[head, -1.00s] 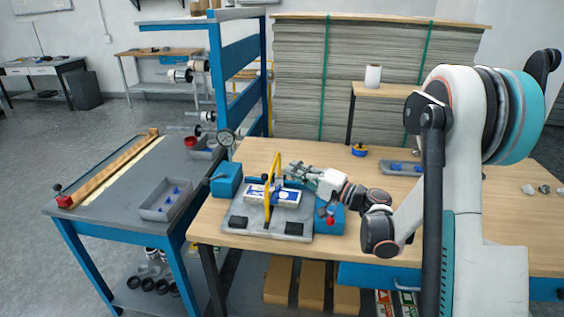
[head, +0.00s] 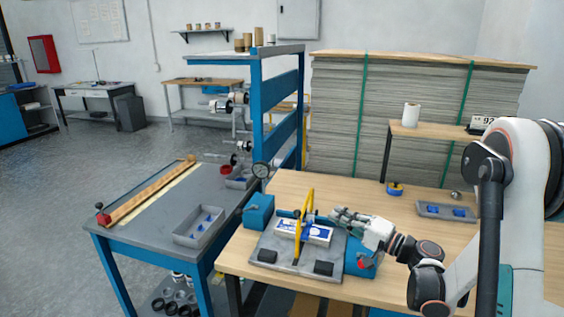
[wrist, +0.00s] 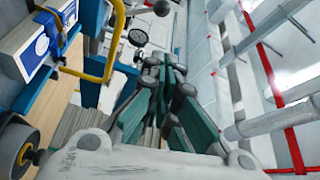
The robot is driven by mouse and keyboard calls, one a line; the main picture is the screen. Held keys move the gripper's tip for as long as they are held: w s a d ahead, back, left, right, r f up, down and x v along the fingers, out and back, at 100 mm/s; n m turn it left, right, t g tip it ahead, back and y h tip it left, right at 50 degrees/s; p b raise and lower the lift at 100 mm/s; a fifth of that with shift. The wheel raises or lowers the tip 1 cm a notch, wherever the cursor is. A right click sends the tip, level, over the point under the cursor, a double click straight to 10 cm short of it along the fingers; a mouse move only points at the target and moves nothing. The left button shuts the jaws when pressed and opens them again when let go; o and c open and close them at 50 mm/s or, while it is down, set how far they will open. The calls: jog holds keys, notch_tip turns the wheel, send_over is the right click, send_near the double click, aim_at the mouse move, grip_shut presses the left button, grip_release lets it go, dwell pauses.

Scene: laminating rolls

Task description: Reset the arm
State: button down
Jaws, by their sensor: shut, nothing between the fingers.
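My gripper (head: 340,214) reaches in from the right over the wooden table (head: 290,187), close to the right side of a grey press fixture (head: 285,258). The fixture has a yellow handle (head: 298,232) and a white box-like block with blue print (head: 316,233). In the wrist view my gripper (wrist: 172,75) has its dark green fingers together with nothing between them. The yellow handle (wrist: 112,45) and the printed block (wrist: 38,45) show at the upper left there. In the head view it is unclear whether the gripper touches the fixture.
A grey tray (head: 447,212) and a blue-yellow tape roll (head: 394,189) lie on the table at right. A blue shelf frame (head: 257,110) rises behind. A grey side table (head: 150,225) stands left.

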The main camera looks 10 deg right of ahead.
jog(key=s+a+r+n+g+h+p, duration=0.1)
jog(key=s+a+r+n+g+h, duration=0.4)
jog(key=s+a, duration=0.75)
jog(key=s+d+n+h, duration=0.1)
jog(key=s+d+h, duration=0.3)
jog(key=s, duration=0.5)
jog(key=s+d+f+n+g+h+b, duration=0.1)
jog(key=s+d+h, duration=0.2)
jog(key=s, duration=0.6)
jog(key=shift+s+d+f+g+h, duration=0.15)
jog(key=shift+d+f+g+h, duration=0.2)
jog(key=shift+d, duration=0.4)
